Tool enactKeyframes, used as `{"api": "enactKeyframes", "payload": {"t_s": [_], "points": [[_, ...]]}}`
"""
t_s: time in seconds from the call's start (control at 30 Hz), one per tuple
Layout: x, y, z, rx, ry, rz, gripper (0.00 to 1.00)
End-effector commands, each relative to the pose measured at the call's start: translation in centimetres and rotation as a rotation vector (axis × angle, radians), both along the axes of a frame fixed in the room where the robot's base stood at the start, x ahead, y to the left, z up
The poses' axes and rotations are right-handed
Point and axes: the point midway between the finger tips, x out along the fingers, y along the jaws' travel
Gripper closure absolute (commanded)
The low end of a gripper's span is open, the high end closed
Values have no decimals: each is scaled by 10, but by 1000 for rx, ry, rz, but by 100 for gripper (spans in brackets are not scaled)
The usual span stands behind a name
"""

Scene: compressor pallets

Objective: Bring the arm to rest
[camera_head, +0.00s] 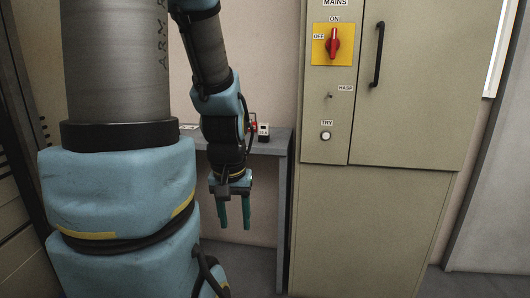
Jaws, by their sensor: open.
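My arm hangs down at the left of the view, with large blue and grey links in front and the forearm behind. My gripper (234,211) points downward at the end of the forearm, with two green fingers apart. Nothing shows between the fingers. It hangs in front of the grey table, left of the beige cabinet (372,222), and appears apart from both.
The cabinet carries a red rotary switch (333,42) on a yellow plate, a TRY button (326,136), a HASP fitting (330,96) and a black handle (377,54). A grey table (281,146) holds small items, including a red and black one (263,130).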

Motion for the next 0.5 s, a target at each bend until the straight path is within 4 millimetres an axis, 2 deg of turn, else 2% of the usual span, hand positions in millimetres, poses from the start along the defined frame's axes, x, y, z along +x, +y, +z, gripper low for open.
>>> {"api": "enactKeyframes", "payload": {"t_s": [0.03,0.2,0.4,0.5], "points": [[0,0,31,0,0,0,50],[0,0,87,0,0,0,50],[0,0,138,0,0,0,50],[0,0,152,0,0,0,50]]}}
